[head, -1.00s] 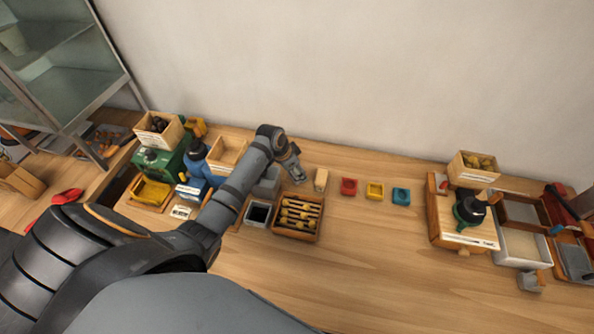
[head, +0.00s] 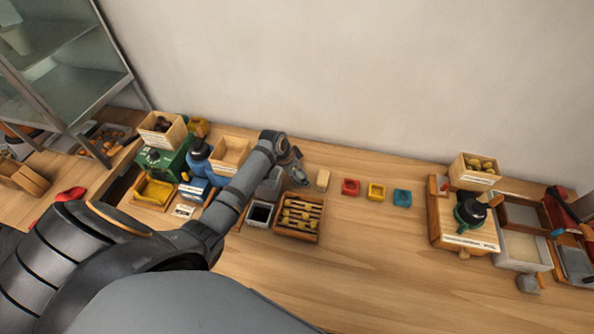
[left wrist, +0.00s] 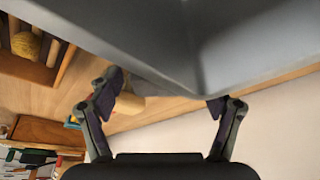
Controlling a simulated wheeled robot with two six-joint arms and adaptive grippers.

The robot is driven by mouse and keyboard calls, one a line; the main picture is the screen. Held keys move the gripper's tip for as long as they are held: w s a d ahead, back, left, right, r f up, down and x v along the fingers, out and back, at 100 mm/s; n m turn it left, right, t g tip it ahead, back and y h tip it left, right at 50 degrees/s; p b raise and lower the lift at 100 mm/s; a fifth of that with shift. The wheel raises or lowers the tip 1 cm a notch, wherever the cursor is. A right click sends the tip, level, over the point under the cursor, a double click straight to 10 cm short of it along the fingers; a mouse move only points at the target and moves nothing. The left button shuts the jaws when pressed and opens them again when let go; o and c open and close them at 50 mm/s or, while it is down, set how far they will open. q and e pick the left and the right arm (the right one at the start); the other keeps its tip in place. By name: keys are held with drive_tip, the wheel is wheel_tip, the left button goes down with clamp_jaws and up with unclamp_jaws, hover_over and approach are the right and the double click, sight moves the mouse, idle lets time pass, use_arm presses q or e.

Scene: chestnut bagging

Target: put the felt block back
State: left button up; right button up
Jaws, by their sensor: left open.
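A small pale beige block (head: 323,180) stands on the table just right of my left gripper; it looks like the felt block, but its material is too small to tell. My left gripper (head: 300,172) is open behind the grey bin (head: 270,184). In the left wrist view the open fingers (left wrist: 166,95) stand apart, with a large grey surface (left wrist: 200,40) close in front, hiding much of the scene. My right gripper is not in view.
A wooden tray (head: 298,238) with slotted rows lies in front of the gripper. Small red (head: 351,187), yellow (head: 376,192) and blue (head: 402,198) trays stand right of the block. A wooden stand (head: 436,215) is further right. The front middle table is clear.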

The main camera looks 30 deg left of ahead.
use_arm(q)
drive_tip(key=b+v, duration=0.1)
drive_tip(key=v, duration=1.1)
drive_tip(key=shift+a+r, duration=0.1)
